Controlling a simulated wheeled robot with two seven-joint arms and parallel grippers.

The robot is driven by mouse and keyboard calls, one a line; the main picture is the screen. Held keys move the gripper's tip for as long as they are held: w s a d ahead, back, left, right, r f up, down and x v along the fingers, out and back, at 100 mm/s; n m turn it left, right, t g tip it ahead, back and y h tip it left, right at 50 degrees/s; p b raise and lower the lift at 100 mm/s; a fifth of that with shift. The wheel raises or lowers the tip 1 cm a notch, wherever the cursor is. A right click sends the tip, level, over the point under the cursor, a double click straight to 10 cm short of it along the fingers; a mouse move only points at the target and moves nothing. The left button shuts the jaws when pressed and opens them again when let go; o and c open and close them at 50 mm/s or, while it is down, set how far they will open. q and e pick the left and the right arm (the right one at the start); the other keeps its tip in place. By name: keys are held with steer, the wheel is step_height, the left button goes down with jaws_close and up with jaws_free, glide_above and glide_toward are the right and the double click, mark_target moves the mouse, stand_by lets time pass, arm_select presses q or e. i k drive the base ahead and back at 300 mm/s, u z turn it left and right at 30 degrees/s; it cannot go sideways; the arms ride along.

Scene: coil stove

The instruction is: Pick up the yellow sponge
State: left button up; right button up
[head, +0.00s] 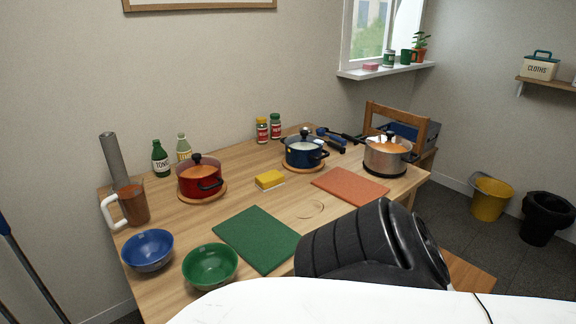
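The yellow sponge (269,179) lies flat on the wooden table (310,209), near the middle. It has a pale underside. It sits to the right of the red pot (201,178) and in front of the blue pot (304,151), with bare wood around it. Nothing holds or covers it. Neither of my grippers shows in the head view. A black ridged part and a white part of my own body hide the table's near right area.
A green mat (258,239), blue bowl (147,251) and green bowl (210,267) lie in front of the sponge. An orange mat (350,186) and steel pot (387,157) are to the right. Shakers (262,131), bottles (160,158) and a mug (132,204) stand on the table.

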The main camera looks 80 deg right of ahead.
mark_target(265, 182)
steer(key=z, duration=2.45)
